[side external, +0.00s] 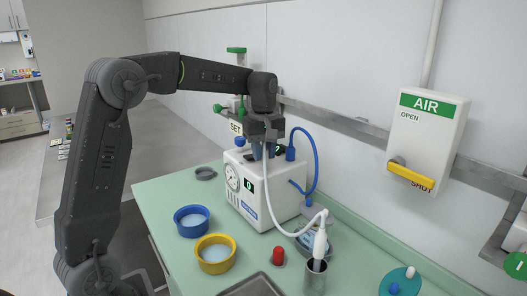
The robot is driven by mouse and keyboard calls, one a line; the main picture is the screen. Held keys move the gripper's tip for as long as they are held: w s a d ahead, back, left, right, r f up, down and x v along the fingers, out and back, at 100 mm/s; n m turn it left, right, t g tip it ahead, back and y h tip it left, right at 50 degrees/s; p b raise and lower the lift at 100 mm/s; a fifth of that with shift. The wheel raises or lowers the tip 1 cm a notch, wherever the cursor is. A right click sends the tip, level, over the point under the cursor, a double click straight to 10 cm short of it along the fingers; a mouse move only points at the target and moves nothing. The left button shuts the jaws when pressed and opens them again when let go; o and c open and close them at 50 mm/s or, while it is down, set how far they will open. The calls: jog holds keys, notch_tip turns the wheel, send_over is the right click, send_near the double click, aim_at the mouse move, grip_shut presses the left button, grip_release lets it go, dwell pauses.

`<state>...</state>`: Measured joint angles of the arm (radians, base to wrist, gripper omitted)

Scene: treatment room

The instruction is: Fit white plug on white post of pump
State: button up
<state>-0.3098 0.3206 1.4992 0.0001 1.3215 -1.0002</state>
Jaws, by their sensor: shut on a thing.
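The pump (285,206) is a white box with a round gauge on its front, standing on the green counter. My gripper (263,154) points down just above the pump's top and is shut on the white plug, which is mostly hidden between the fingers. A white hose (267,200) hangs from the gripper, runs down in front of the pump and loops right to a white handpiece (320,243). The white post is hidden behind my gripper, so I cannot tell whether the plug touches it.
A blue hose (316,160) arches from a blue fitting (290,153) on the pump's top right. A blue bowl (191,221), a yellow bowl (215,253) and a red-topped item (279,256) stand in front. The handpiece rests in a metal cup (314,277). A wall box (427,130) reads AIR.

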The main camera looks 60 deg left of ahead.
aim_at(263, 150)
jog(key=shift+f, duration=0.85)
dwell(0.5)
jog(key=o, duration=1)
jog(key=shift+r, duration=0.1)
jog(key=shift+r, duration=3.4)
